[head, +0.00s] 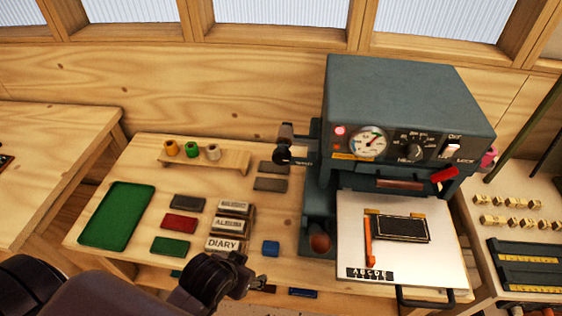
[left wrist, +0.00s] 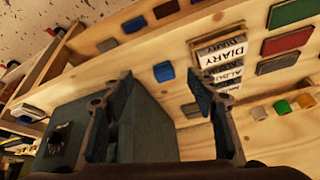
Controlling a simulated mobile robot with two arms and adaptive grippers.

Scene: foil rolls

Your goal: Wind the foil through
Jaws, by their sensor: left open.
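The dark teal press (head: 405,105) stands on the right of the bench, with a gauge, a black dial and a red lever (head: 445,175). A black knob-like part (head: 285,145) sticks out on its left side. Orange (head: 171,148), green (head: 191,149) and pale (head: 213,152) foil rolls stand on a wooden rack (head: 235,162). A pink roll-like thing (head: 490,157) shows at the press's right side. My left gripper (head: 252,281) is above the bench's front edge, apart from the rolls. In the left wrist view its fingers (left wrist: 163,105) are open and empty. My right gripper is out of view.
A white plate (head: 360,205) with a black framed piece lies in front of the press. Stacked blocks marked DIARY (head: 222,244), a blue block (head: 271,248), coloured slabs and a green tray (head: 117,215) lie on the bench. A side table on the right holds brass pieces (head: 510,202).

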